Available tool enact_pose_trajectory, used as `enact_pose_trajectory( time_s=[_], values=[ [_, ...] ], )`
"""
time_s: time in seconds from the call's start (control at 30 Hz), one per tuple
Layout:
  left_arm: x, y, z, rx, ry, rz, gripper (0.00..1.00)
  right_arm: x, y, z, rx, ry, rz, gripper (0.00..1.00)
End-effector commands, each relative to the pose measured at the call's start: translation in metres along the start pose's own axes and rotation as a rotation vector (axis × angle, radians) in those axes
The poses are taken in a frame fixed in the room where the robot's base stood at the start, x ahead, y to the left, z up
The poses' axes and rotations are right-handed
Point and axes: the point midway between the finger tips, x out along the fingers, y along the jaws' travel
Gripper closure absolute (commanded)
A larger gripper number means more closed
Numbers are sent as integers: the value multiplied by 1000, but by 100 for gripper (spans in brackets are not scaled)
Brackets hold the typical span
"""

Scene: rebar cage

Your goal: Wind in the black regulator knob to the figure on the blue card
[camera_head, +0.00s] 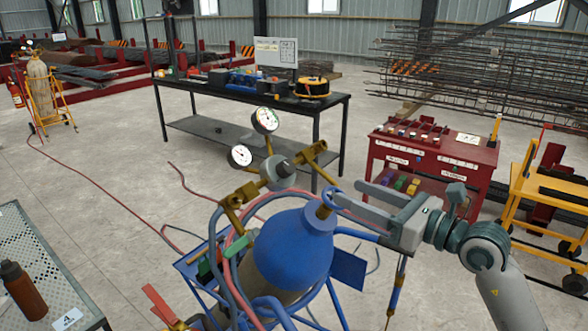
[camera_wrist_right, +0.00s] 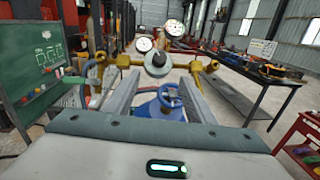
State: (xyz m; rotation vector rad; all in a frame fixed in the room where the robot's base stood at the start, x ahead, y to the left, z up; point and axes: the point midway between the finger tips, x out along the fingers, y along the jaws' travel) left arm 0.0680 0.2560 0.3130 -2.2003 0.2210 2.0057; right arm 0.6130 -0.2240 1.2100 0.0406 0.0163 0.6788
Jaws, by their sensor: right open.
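The regulator on the blue gas cylinder (camera_head: 290,250) has a dark round knob (camera_head: 285,169) on a grey body and brass side fittings. Two white dial gauges, upper (camera_head: 265,120) and lower (camera_head: 239,156), stand above it; their readings are too small to tell. My right gripper (camera_head: 348,191) is open and empty, right of the knob and apart from it, near the cylinder's blue valve wheel (camera_head: 328,196). In the right wrist view the knob (camera_wrist_right: 157,60) appears centred beyond the two fingers. A blue panel (camera_head: 347,269) hangs by the cylinder; no figure is readable. My left gripper is out of view.
Hoses (camera_head: 225,262) loop around the cylinder and its blue trolley. A perforated table (camera_head: 30,250) with a brown bottle (camera_head: 22,290) is at left. A black workbench (camera_head: 230,128) stands behind. A red cabinet (camera_head: 478,152) and yellow cart (camera_head: 550,190) are at right.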

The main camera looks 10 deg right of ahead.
Motion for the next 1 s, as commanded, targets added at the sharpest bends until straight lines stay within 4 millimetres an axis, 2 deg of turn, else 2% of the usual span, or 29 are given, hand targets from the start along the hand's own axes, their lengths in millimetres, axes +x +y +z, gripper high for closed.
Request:
enact_pose_trajectory(
  time_s=[0.23,0.43,0.67,1.0],
  values=[
    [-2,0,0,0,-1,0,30,4,0,1,3,-2,2,50],
    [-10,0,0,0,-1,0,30,22,0,3,5,-3,2,50],
    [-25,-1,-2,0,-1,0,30,58,1,4,6,-3,4,50],
    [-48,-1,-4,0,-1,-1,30,120,2,4,6,-1,3,50]
  ],
)
